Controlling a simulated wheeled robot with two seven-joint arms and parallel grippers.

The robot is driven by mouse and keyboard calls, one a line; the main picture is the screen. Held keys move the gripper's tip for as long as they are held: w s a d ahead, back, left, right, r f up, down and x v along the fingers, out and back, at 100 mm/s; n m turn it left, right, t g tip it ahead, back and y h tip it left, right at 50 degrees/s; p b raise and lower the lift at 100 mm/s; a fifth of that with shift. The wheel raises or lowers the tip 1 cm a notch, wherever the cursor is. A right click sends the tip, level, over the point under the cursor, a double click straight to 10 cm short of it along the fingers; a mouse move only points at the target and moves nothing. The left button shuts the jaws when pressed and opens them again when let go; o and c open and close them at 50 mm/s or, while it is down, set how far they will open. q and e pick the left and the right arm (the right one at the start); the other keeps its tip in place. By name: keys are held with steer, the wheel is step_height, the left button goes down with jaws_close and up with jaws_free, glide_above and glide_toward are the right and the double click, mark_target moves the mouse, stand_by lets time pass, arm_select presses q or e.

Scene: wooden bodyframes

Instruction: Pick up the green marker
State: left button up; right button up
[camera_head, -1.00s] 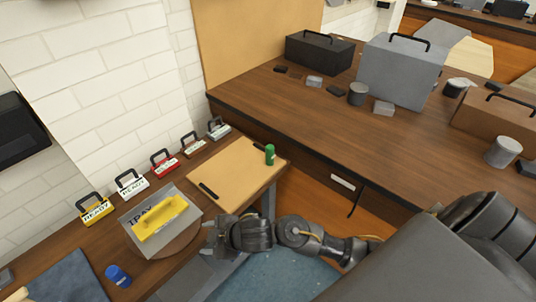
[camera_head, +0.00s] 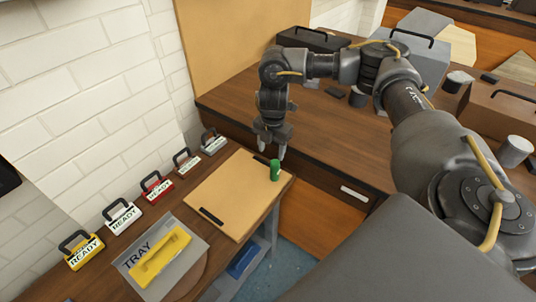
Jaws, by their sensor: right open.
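The green marker (camera_head: 275,171) is a short green cylinder. It stands upright near the right edge of a tan board (camera_head: 229,191) on the wooden bench. My right gripper (camera_head: 271,154) points down just above and behind the marker, slightly to its left in the picture. Its jaws are open, and no object shows between them. I cannot tell whether a fingertip touches the marker. My left gripper is not in view.
Dark strips (camera_head: 211,215) lie on the board. A grey tray (camera_head: 143,248) with a yellow block (camera_head: 160,254) is at front left. Several READY-labelled boxes (camera_head: 122,216) line the wall. A larger desk (camera_head: 320,137) with cases stands behind.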

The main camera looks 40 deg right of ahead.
mark_target(275, 161)
steer(key=shift+d+r, duration=0.4)
steer(key=shift+d, duration=0.2)
steer(key=shift+d+r, duration=0.1)
steer(key=shift+f, duration=0.2)
step_height(275, 161, down, 5)
steer(key=shift+r+b, duration=0.15)
steer(key=shift+b, duration=0.15)
steer(key=shift+f, duration=0.3)
steer(key=shift+s+f+p, duration=0.15)
steer(key=shift+f+p, duration=0.15)
step_height(275, 161, down, 4)
steer(key=shift+r+p, duration=0.15)
steer(key=shift+p, duration=0.5)
steer(key=shift+f, duration=0.45)
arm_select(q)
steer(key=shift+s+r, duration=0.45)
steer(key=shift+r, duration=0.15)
